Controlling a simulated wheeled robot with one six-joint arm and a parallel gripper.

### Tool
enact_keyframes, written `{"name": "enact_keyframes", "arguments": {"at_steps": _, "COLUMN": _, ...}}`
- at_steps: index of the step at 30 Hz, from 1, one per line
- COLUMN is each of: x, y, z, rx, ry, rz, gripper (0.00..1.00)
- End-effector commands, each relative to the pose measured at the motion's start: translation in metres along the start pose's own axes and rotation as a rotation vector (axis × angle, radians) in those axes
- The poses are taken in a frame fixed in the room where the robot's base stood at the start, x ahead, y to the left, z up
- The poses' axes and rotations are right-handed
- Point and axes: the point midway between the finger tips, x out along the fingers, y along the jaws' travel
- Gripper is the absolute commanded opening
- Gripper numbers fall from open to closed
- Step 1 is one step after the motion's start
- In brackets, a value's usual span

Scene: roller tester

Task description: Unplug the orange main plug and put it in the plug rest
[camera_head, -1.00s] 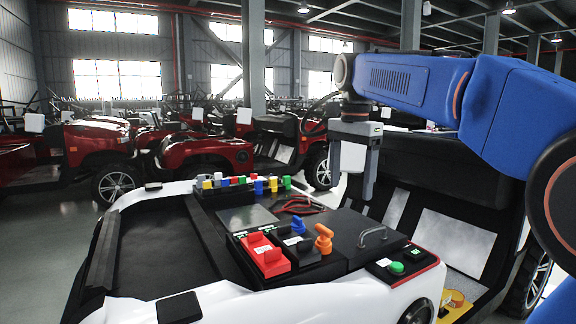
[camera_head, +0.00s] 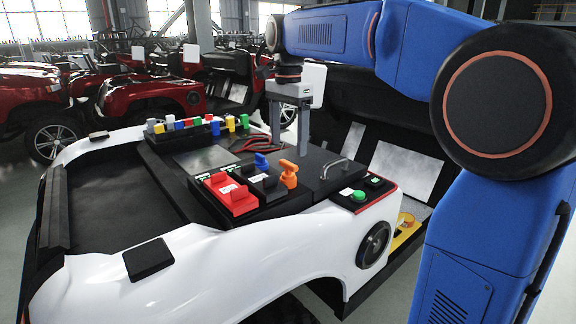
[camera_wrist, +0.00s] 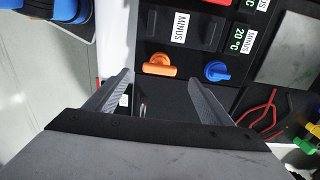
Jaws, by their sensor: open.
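In the wrist view the orange plug (camera_wrist: 159,66) lies just beyond the fingertips, beside a blue plug (camera_wrist: 216,71). My gripper (camera_head: 290,146) points down, a little above and behind the orange plug in the head view. In the wrist view my gripper (camera_wrist: 158,80) has its two fingers apart with nothing between them. The orange plug appears seated at the panel's edge. I cannot make out which part is the plug rest.
A red block (camera_head: 229,195) sits left of the black block. A metal handle (camera_head: 335,168) and a green button (camera_head: 358,196) are to the right. Red cables (camera_head: 255,145) and a row of coloured plugs (camera_head: 200,122) lie behind. The front white bodywork (camera_head: 200,270) is mostly bare.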

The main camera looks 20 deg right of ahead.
Motion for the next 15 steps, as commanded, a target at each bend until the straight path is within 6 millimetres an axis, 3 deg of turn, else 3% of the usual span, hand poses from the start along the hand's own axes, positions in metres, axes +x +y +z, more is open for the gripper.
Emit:
{"name": "enact_keyframes", "arguments": {"at_steps": 9, "x": 0.051, "y": 0.001, "z": 0.0, "rx": 0.0, "ry": -0.001, "rz": 0.002, "gripper": 0.75}}
{"name": "enact_keyframes", "arguments": {"at_steps": 15, "x": 0.072, "y": 0.0, "z": 0.0, "rx": 0.0, "ry": 0.0, "rz": 0.001, "gripper": 0.75}}
